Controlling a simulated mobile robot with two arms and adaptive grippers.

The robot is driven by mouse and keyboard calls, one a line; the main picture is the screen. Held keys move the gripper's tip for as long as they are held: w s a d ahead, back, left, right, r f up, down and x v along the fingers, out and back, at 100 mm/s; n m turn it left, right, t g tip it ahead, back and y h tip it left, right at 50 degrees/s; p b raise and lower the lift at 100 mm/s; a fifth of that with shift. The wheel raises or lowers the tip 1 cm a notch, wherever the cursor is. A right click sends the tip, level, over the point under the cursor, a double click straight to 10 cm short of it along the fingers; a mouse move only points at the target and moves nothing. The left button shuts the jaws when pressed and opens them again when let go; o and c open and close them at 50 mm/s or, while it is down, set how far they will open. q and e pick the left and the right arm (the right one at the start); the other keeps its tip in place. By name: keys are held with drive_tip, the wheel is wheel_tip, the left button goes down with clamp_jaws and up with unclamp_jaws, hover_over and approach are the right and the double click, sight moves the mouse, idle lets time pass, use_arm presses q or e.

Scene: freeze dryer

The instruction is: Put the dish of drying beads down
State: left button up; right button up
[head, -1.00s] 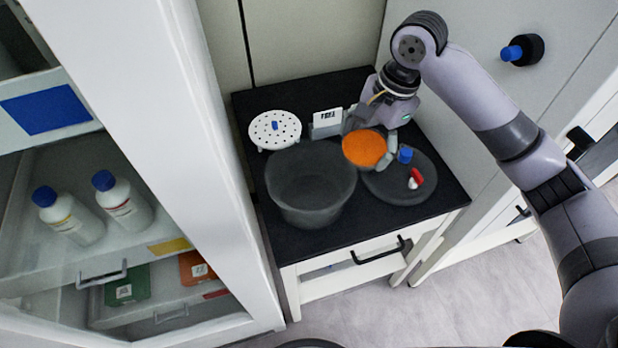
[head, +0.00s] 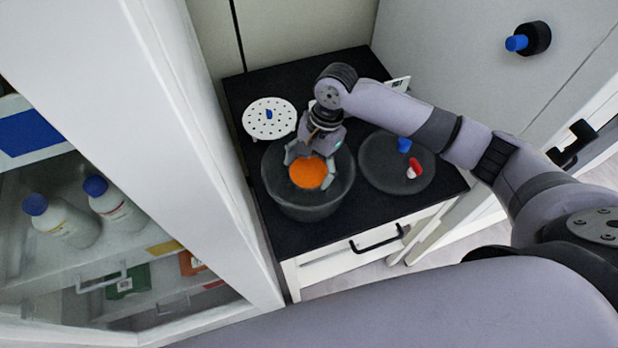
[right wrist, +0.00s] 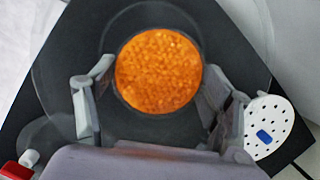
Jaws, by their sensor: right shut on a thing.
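The dish of orange drying beads (head: 308,174) is held by my right gripper (head: 309,166), whose fingers are shut on its sides. The dish is within the outline of the clear round bowl (head: 305,209) on the black worktop. In the right wrist view the dish (right wrist: 158,72) sits level between the two fingers (right wrist: 155,98), with the bowl's walls around it. I cannot tell whether the dish touches the bowl's floor. My left gripper is not in view.
A white perforated plate (head: 262,123) with a blue knob lies left of the bowl. A dark clear lid (head: 385,176) with blue and red-white fittings lies right of it. A white card (head: 398,84) stands behind my arm. A glass-fronted cabinet (head: 215,170) stands left.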

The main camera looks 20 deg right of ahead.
sight(320, 162)
drive_tip(key=shift+f, duration=3.05)
drive_tip(key=o, duration=1.3)
drive_tip(key=shift+f, duration=0.1)
drive_tip(key=v, duration=1.2)
